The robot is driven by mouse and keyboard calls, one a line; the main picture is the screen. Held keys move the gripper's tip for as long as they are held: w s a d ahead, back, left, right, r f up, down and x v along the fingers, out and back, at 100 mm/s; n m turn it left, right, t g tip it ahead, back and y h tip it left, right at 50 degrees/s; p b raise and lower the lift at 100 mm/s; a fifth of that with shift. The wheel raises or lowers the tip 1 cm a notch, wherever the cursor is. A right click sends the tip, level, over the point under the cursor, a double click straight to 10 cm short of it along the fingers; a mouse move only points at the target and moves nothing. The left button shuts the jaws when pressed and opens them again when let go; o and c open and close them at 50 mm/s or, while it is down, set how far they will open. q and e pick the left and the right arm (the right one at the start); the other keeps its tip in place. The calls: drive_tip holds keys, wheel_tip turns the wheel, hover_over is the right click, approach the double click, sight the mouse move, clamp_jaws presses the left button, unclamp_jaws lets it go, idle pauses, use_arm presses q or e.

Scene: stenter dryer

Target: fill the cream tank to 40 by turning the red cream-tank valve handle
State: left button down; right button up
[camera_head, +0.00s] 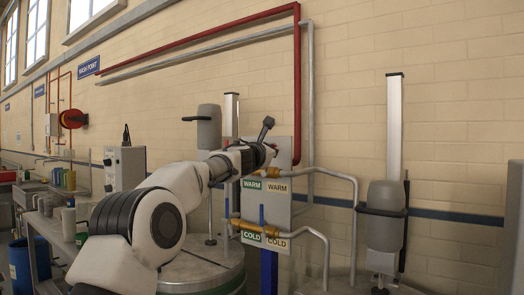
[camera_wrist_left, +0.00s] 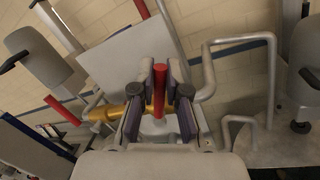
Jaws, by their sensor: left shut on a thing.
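My left arm reaches in from the left, and its gripper (camera_head: 266,154) is at the upper part of the grey valve panel (camera_head: 283,150), by the WARM labels (camera_head: 265,186). In the left wrist view the left gripper (camera_wrist_left: 159,105) has its fingers closed around an upright red valve handle (camera_wrist_left: 159,88) above a brass valve body. In the head view this handle is hidden by the gripper. No level reading is legible. My right gripper is not in view.
A grey outlet pipe (camera_head: 335,174) curves off right. A round metal tank lid (camera_head: 200,268) lies under my arm. Grey units on posts stand left (camera_head: 209,127) and right (camera_head: 385,215).

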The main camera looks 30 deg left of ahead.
use_arm(q)
drive_tip(key=d+f+m+t+h+b, duration=0.1)
drive_tip(key=d+f+m+b, duration=0.3)
drive_tip(key=m+b, duration=0.6)
drive_tip(key=shift+s+f+h+b, duration=0.15)
drive_tip(key=shift+f+h+b, duration=0.35)
drive_tip(key=shift+f, duration=0.15)
